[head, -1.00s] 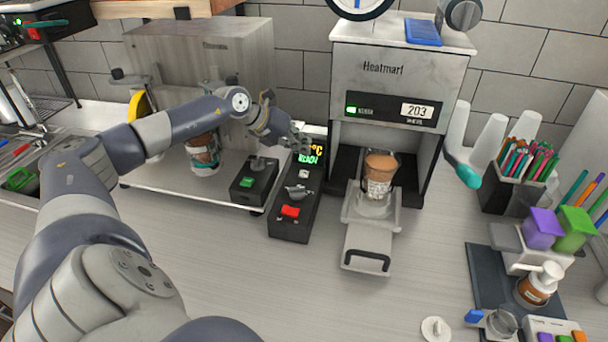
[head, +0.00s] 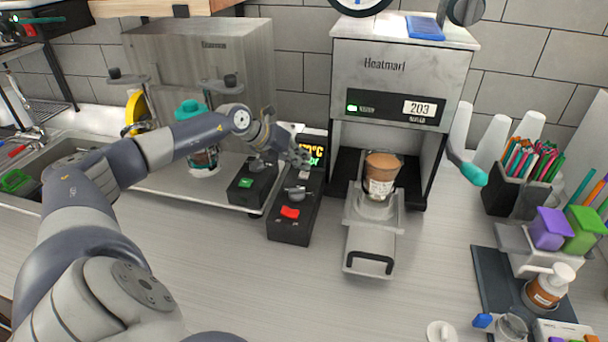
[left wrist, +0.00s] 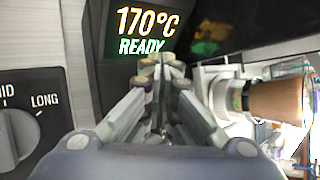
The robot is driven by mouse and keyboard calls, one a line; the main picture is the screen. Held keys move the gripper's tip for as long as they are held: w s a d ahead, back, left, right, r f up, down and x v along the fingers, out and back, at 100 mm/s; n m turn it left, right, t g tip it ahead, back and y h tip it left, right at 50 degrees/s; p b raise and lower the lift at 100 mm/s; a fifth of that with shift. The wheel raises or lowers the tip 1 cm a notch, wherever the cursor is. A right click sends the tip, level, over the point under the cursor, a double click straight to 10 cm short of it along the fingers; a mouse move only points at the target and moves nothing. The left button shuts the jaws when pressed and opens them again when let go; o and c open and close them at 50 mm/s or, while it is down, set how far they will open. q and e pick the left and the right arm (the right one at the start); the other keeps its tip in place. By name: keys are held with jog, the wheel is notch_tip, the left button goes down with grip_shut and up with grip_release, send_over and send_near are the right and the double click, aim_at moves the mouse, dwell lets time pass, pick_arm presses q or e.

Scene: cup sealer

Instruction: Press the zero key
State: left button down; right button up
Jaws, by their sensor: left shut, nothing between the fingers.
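My left gripper (head: 301,158) is shut and empty, over the upper part of a black control box (head: 290,229). Its fingertips cover part of the box's lit display. The left wrist view shows the shut fingertips (left wrist: 160,62) just below the display (left wrist: 147,32), which reads 170°C READY. A small pale key (head: 303,174) on the box lies just below the fingertips in the head view; its label is too small to read, and I cannot tell which key is the zero key. A grey knob (head: 297,191) and a red switch (head: 290,212) are lower on the box. My right gripper is not in view.
A smaller box with a green switch (head: 245,182) stands to the left. On the right is the Heatmarl sealer (head: 385,68), with a filled cup (head: 381,174) in its pulled-out tray (head: 368,248). The front counter is mostly clear.

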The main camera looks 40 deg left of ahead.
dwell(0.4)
pick_arm(q)
jog(key=shift+f, duration=0.1)
dwell(0.3)
jog(key=shift+f, duration=0.35)
jog(key=shift+f+b, duration=0.45)
jog(key=shift+b, duration=0.1)
dwell(0.7)
jog(key=shift+r, duration=0.1)
jog(key=shift+r+p, duration=0.6)
jog(key=shift+r, duration=0.2)
